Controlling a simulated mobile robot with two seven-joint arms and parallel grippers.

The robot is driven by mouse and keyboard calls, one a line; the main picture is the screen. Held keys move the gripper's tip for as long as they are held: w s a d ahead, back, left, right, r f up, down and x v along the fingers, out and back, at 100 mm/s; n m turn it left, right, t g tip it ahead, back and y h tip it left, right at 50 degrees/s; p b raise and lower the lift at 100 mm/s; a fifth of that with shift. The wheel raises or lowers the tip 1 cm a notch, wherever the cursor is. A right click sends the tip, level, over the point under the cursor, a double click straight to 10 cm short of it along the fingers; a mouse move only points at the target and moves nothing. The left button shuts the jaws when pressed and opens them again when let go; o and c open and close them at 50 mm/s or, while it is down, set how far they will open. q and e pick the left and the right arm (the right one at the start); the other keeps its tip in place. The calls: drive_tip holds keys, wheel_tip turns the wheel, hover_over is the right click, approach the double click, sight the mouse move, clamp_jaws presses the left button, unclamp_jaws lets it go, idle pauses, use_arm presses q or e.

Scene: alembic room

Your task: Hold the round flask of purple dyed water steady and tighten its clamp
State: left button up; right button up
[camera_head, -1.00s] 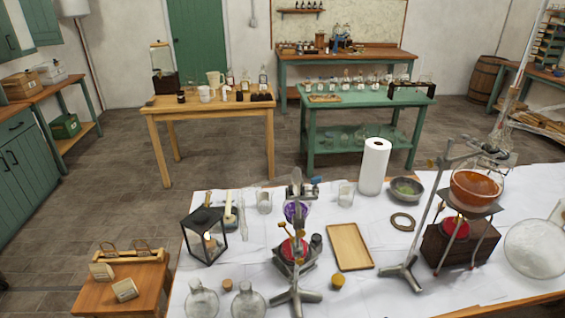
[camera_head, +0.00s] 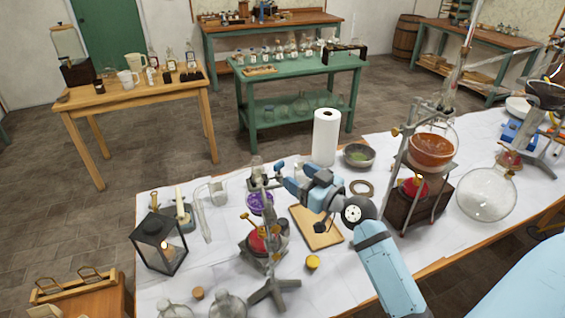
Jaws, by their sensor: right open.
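The round flask of purple dyed water (camera_head: 262,208) hangs on a metal stand (camera_head: 273,290) on the white-covered table. The clamp (camera_head: 257,178) grips around its neck, and a small blue knob (camera_head: 279,167) sticks out to the right of it. The stand partly hides the flask. A red burner-like piece (camera_head: 257,240) sits below the flask. My right gripper (camera_head: 287,182) comes in from the right, pointing left, with open jaws just right of the clamp and flask. I cannot tell whether it touches the knob. My left gripper is not in view.
A wooden tray (camera_head: 330,237) lies under my right arm. A second stand with an orange bowl (camera_head: 432,150) and a large clear flask (camera_head: 485,195) are to the right. A black lantern (camera_head: 160,243) stands left, a paper roll (camera_head: 326,137) behind. Clear flasks (camera_head: 228,306) are in front.

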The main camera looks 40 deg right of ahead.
sight(281, 165)
drive_tip(key=w, duration=0.3)
drive_tip(key=w+p, duration=0.1)
drive_tip(key=shift+w+a+r, duration=0.1)
drive_tip(key=shift+w+a, duration=0.15)
drive_tip(key=shift+a, duration=0.15)
drive_tip(key=shift+w+a, duration=0.15)
drive_tip(key=shift+w, duration=0.5)
drive_tip(key=c, duration=0.9)
drive_tip(key=shift+s+m+h+p, duration=0.1)
drive_tip(key=shift+m+h+p, duration=0.2)
drive_tip(key=shift+h+p, duration=0.25)
drive_tip(key=shift+a+r+m+h+p, duration=0.1)
drive_tip(key=shift+m+h+p, duration=0.45)
drive_tip(key=shift+p, duration=0.4)
drive_tip(key=shift+h, duration=0.3)
drive_tip(key=shift+f, duration=0.25)
